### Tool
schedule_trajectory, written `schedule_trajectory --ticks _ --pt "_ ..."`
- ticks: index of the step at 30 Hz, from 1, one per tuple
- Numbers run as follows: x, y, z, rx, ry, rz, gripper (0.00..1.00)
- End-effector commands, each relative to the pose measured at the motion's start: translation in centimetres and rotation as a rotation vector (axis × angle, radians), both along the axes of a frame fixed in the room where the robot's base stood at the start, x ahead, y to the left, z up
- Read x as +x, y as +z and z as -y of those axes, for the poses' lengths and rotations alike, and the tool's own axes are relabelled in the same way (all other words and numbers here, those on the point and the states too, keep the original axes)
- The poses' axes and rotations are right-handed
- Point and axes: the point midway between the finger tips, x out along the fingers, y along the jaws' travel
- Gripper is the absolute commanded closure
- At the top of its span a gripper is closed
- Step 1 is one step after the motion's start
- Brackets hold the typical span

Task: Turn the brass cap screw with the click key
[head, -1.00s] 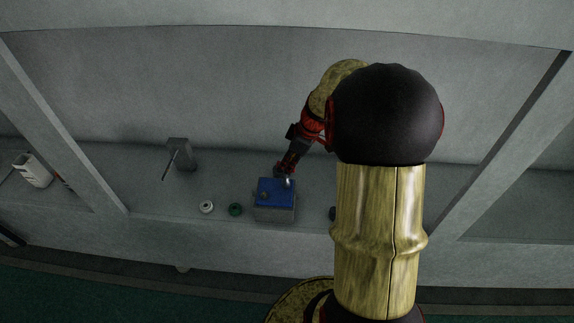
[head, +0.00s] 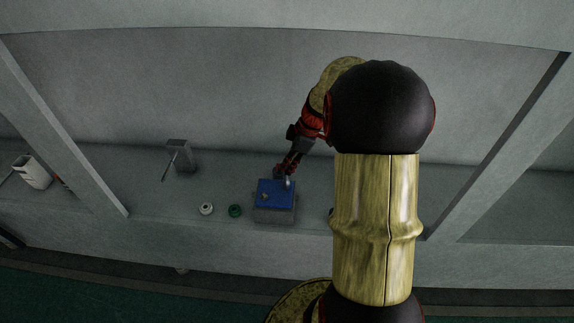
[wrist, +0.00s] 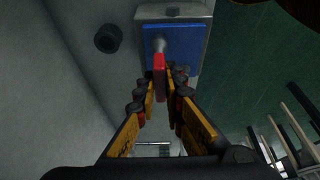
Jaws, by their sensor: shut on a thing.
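My gripper (wrist: 162,84) is shut on the click key (wrist: 160,62), a tool with a red body and a grey rounded end. The key reaches over the blue top (wrist: 185,55) of a grey box; I cannot tell whether its end touches anything. In the head view my gripper (head: 283,172) is at the back right of the blue-topped box (head: 274,215). A small brass part (head: 265,196), probably the cap screw, shows on the blue top, left of the key's pale end. I cannot make it out in the wrist view.
A white ring (head: 206,209) and a green ring (head: 235,211) lie left of the box. A grey stand (head: 181,156) with a thin rod is further left, and a white container (head: 34,172) at the far left. The shelf between the box and the stand is mostly clear.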

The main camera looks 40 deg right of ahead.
Motion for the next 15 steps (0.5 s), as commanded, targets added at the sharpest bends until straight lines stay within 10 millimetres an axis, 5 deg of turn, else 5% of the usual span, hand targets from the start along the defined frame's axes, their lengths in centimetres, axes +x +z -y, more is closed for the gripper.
schedule_trajectory --ticks 10,11,15 --pt "-0.01 -0.03 -0.04 0.001 -0.051 0.0 1.0" --pt "-0.01 -0.03 -0.04 0.001 -0.051 0.0 0.9" --pt "-0.03 -0.04 -0.05 0.001 -0.051 -0.001 0.82"
